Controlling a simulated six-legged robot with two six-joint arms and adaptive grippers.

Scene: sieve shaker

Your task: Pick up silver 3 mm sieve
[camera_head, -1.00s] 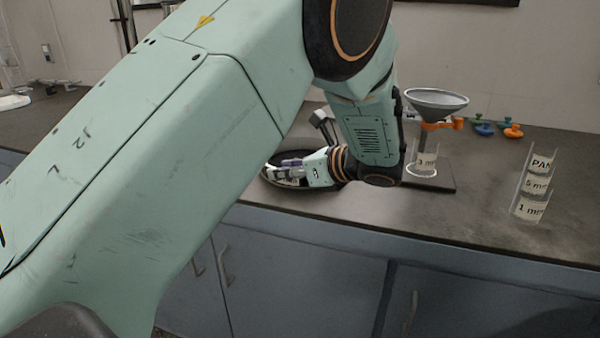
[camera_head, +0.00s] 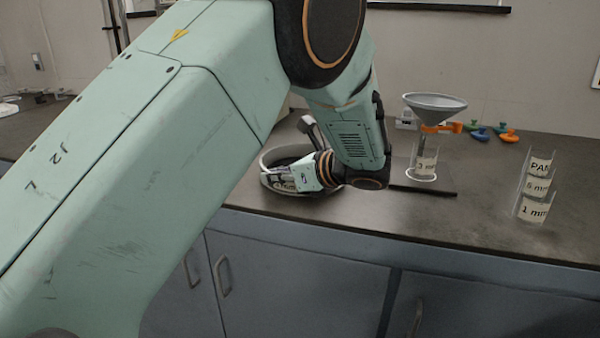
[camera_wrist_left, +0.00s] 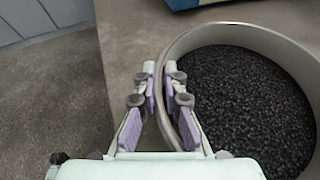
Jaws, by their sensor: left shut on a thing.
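The silver sieve (camera_head: 272,153) is a round pan on the bench, partly hidden behind my left forearm and gripper. In the left wrist view the sieve (camera_wrist_left: 258,33) shows a metal rim and is filled with black granules. My left gripper (camera_head: 282,180) is at the sieve's near left side. In the wrist view the left gripper (camera_wrist_left: 160,78) has one finger on each side of the rim and is shut on it. Whether the sieve is clear of the bench cannot be told. My right gripper is not in view.
Coloured scoops (camera_head: 508,136) lie behind. The bench front between stand and holders is clear.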

